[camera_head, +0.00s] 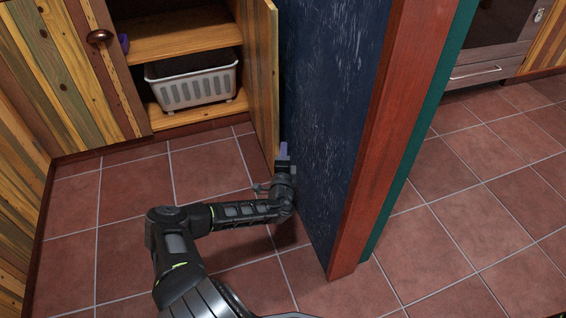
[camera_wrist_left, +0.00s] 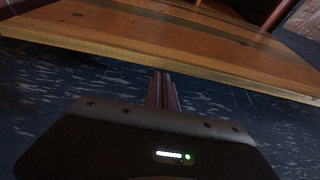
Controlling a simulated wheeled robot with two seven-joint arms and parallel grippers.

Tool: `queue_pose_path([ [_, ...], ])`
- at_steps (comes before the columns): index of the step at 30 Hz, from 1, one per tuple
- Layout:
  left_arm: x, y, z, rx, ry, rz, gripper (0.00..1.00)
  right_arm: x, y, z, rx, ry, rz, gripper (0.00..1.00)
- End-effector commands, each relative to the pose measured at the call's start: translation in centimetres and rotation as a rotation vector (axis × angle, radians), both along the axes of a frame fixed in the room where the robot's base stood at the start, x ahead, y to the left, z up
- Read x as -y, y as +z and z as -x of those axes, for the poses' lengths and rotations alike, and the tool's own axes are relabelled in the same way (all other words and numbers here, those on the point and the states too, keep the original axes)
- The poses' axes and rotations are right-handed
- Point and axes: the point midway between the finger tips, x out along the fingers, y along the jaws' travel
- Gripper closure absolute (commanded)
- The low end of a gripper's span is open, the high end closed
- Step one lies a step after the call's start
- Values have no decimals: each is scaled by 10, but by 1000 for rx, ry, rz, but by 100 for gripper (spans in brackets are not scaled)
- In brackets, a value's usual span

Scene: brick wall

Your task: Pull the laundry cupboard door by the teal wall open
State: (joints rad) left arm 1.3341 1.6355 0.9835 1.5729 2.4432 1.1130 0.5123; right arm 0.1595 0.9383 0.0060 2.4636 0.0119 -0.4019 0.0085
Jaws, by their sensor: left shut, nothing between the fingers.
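The laundry cupboard door (camera_head: 263,85) stands swung wide open at the right of its cupboard, close to the dark blue wall (camera_head: 325,110). In the left wrist view the wooden door (camera_wrist_left: 190,42) crosses the upper part of the picture. My left gripper (camera_head: 283,150) is at the door's lower free edge, between the door and the blue wall. Its fingers are shut and empty, and they also show in the left wrist view (camera_wrist_left: 162,92). I cannot tell whether they touch the door. The door's handle is hidden. My right gripper is out of view.
The open cupboard holds a white basket (camera_head: 196,88) on its lower shelf (camera_head: 190,117). A closed neighbouring door with a round knob (camera_head: 99,37) is at the left. A red post (camera_head: 385,140) with teal trim (camera_head: 418,145) ends the wall. The tiled floor (camera_head: 120,200) in front is clear.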

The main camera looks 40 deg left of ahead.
Motion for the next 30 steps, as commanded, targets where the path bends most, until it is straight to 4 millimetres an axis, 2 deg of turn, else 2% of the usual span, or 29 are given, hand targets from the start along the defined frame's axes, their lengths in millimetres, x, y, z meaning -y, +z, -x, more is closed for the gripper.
queue_pose_path([
  [6, -5, 1, -7, 0, 0, 0, 100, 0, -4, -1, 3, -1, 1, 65],
  [13, -5, 1, -7, 0, -1, 0, 100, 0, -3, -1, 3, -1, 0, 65],
  [17, -12, 3, 0, 2, -12, -4, 100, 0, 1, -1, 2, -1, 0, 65],
  [23, -43, 7, 35, 0, -80, -7, 100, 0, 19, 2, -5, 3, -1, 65],
  [30, -91, 3, 83, -3, -97, -4, 100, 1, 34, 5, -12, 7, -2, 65],
])
